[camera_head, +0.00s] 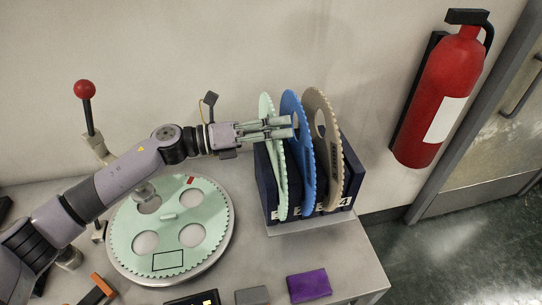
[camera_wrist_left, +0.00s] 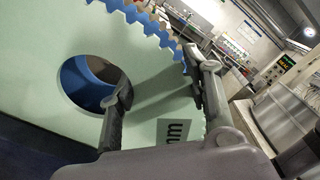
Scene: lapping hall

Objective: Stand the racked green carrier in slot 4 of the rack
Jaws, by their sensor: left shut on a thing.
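The racked green carrier (camera_head: 279,180) stands on edge at the left end of the dark blue rack (camera_head: 267,190). A blue carrier (camera_head: 308,190) and a beige carrier (camera_head: 335,165) stand to its right. My left gripper (camera_head: 287,127) reaches in from the left at the upper part of the green carrier. In the left wrist view the green carrier (camera_wrist_left: 140,75) fills much of the picture, with one finger by its round hole and the other at its toothed edge; the gripper is shut on it. The digit 4 (camera_head: 345,202) shows at the rack's right front; other labels are partly hidden. My right gripper is out of view.
Another green carrier (camera_head: 150,237) lies flat on a round plate (camera_head: 122,270) left of the rack. A purple block (camera_head: 309,286) and a grey block (camera_head: 252,296) lie at the front. A red fire extinguisher (camera_head: 437,95) hangs on the wall at right.

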